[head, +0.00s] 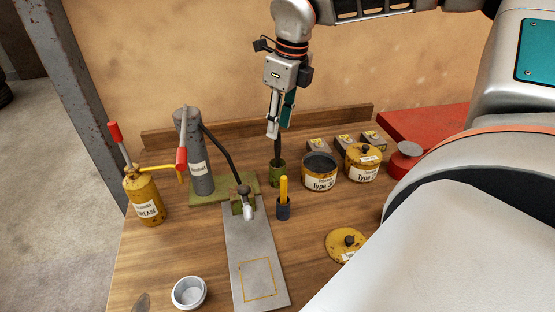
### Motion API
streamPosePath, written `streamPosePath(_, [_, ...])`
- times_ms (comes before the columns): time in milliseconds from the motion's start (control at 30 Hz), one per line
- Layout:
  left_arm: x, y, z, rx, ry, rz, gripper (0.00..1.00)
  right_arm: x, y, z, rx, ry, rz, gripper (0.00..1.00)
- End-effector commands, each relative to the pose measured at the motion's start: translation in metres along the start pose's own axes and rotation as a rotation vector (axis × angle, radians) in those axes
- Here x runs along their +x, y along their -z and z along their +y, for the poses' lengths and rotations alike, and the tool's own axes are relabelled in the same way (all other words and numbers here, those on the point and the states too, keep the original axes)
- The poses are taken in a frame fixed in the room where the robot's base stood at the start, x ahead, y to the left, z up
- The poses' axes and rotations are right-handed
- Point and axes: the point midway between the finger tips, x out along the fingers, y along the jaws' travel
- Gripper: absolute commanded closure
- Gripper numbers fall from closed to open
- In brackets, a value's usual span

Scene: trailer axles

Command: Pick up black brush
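The black brush (278,150) stands upright in a small green cup (277,174) on the wooden table. Only its dark handle shows above the rim; its lower end is hidden in the cup. My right gripper (280,130) points down directly above the cup, with its fingertips at the top of the handle. The fingers are close together, and I cannot tell whether they grip the handle or are apart from it. My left gripper is not in view.
Open tin (320,180) and lidded tin (362,172) are to the right. A metal plate (250,240) and white cup (188,293) lie nearer.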

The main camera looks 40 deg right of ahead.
Motion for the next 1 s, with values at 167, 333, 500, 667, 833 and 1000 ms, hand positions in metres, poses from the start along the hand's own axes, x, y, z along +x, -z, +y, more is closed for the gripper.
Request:
streamPosePath(167, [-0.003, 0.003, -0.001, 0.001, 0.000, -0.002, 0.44, 0.016, 0.001, -0.002, 0.000, -0.003, 0.001, 0.69])
streamPosePath(333, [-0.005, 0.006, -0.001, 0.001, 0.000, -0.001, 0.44, 0.037, 0.000, -0.004, 0.000, -0.003, 0.001, 0.69])
streamPosePath(500, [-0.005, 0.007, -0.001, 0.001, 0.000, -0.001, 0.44, 0.051, 0.000, -0.005, 0.000, -0.002, 0.000, 0.69])
streamPosePath(667, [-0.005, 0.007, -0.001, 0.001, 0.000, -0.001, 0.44, 0.053, 0.000, -0.005, 0.001, -0.001, -0.002, 0.69])
streamPosePath(833, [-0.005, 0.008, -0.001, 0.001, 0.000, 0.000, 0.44, 0.053, 0.000, -0.005, 0.001, -0.001, -0.002, 0.82])
streamPosePath(1000, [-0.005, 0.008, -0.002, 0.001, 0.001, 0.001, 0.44, 0.053, 0.000, -0.005, 0.001, -0.001, -0.002, 1.00])
